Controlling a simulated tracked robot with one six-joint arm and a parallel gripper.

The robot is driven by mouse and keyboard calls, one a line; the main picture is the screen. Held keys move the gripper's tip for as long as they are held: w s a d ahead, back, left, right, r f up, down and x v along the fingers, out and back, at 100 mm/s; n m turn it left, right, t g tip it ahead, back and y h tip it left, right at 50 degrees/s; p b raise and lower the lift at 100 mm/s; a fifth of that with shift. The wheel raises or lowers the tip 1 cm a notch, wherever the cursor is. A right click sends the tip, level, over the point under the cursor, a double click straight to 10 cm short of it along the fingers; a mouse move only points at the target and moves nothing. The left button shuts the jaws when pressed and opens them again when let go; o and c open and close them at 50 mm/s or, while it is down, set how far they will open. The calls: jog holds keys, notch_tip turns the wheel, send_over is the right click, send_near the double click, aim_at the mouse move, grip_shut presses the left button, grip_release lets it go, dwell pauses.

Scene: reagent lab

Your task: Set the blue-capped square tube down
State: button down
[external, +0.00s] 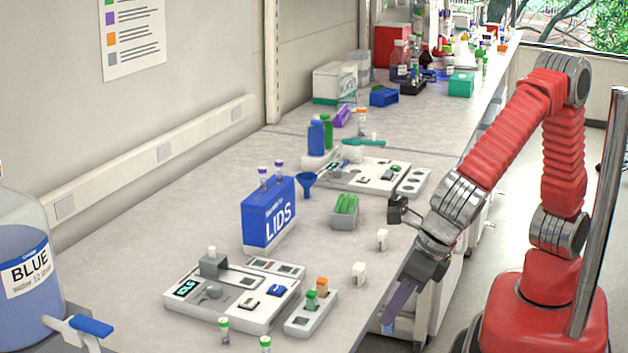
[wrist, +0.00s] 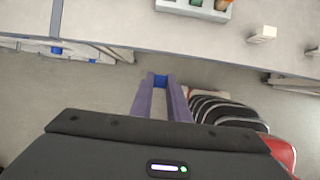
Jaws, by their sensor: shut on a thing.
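My gripper (external: 398,303) points downward with its purple fingers just off the front edge of the bench, over the floor side. In the wrist view my gripper (wrist: 160,92) is shut on the blue-capped square tube (wrist: 160,80). Only a small blue part of the tube shows between the fingertips; the rest is hidden. I cannot make the tube out in the external view. The bench top (external: 205,245) lies to the left of the gripper.
A small rack (external: 297,323) with green- and orange-capped tubes stands near the bench edge. White blocks (external: 359,274) and (external: 382,240) sit near the edge too. A white device (external: 205,305) and a blue LIDS box (external: 268,215) stand further left. Bare bench lies between them.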

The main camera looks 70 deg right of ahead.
notch_tip(320, 180, up, 17)
jog(key=w+d+m, duration=0.1)
jog(key=w+d, duration=0.8)
jog(key=w, duration=0.6)
jog(key=w+d+m, duration=0.2)
jog(key=w+d, duration=0.7)
jog(key=w, duration=0.6)
jog(key=w+d+m+h, duration=0.1)
jog(key=w+d, duration=0.4)
jog(key=d, duration=0.6)
jog(key=w+d, duration=0.4)
jog(key=d, duration=0.8)
jog(key=w+d+m+h, duration=0.1)
jog(key=w+d, duration=0.4)
jog(key=d, duration=0.6)
notch_tip(320, 180, down, 11)
jog(key=shift+s+a+n, duration=0.15)
jog(key=shift+s+n, duration=0.05)
jog(key=shift+n, duration=0.1)
jog(key=shift+f, duration=0.1)
notch_tip(320, 180, down, 6)
jog(key=shift+f, duration=0.1)
